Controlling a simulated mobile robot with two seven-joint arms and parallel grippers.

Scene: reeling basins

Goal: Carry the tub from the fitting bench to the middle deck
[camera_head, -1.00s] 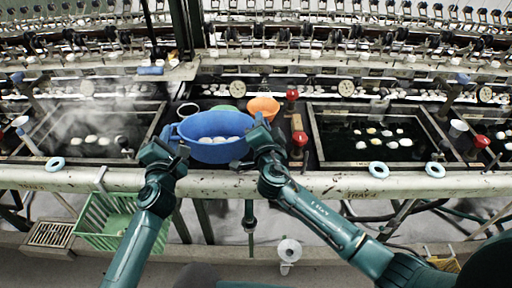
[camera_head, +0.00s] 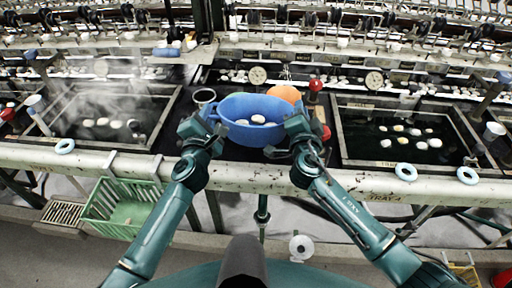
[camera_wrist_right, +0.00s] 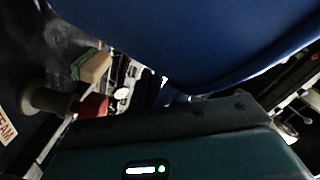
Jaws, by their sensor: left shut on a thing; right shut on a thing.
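The blue tub (camera_head: 240,107) is an oval bowl with several white cocoons (camera_head: 258,119) inside. It is near upright in the head view, in front of the middle deck (camera_head: 222,80) between two basins. My left gripper (camera_head: 206,124) is shut on its left end and my right gripper (camera_head: 293,127) on its right end. In the right wrist view the tub's blue wall (camera_wrist_right: 200,40) fills the top, close to the gripper. The tub hides much of the deck, and I cannot tell whether its bottom touches anything. The fitting bench is not identifiable.
An orange bowl (camera_head: 285,93), a dark cup (camera_head: 204,96) and red-topped valves (camera_head: 316,86) stand behind and beside the tub. Water basins lie left (camera_head: 178,101) and right (camera_head: 336,128). A pale front rail (camera_head: 250,178) runs across, with a green crate (camera_head: 95,210) below left.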

